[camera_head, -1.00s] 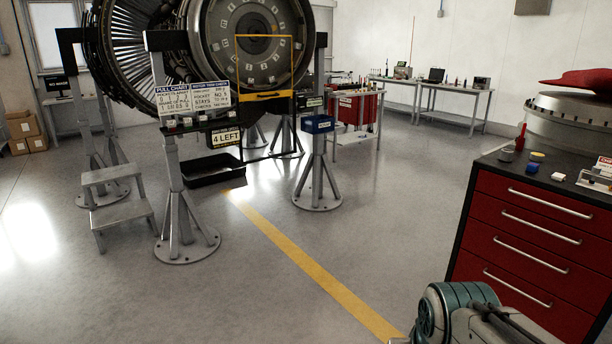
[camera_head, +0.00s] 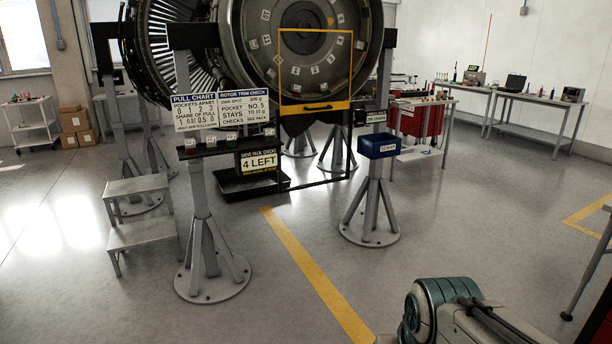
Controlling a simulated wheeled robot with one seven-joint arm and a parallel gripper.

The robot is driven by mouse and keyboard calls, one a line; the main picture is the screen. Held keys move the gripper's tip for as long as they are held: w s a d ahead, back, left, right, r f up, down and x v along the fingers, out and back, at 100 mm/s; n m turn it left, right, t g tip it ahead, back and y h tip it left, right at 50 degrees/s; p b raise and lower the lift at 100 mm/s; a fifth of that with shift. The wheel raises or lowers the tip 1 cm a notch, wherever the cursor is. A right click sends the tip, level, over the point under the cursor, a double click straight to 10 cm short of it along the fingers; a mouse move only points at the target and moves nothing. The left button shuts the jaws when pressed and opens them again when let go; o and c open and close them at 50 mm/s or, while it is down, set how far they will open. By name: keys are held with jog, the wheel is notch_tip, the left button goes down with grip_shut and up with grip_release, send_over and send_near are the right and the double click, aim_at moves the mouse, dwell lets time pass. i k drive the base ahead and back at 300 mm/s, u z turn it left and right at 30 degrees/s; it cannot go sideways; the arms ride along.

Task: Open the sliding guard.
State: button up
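The sliding guard is a yellow-edged frame (camera_head: 316,107) in front of the round engine face, with a thick yellow bar with a dark slot along its bottom. The numbered engine face (camera_head: 300,60) shows through it, so the guard stands across the lower part of the face. A thin dark frame runs below the bar. Part of my arm shows at the bottom right, far from the guard. My gripper is not in view.
Grey stands (camera_head: 212,250) flank the engine, with steps (camera_head: 140,232) at left and a black tray (camera_head: 240,184) below. A blue bin (camera_head: 378,146) sits on the right stand. The floor along the yellow line (camera_head: 315,275) is clear.

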aim_at(289, 110)
jog(key=z, duration=0.05)
jog(key=i, duration=3.45)
jog(key=z, duration=0.2)
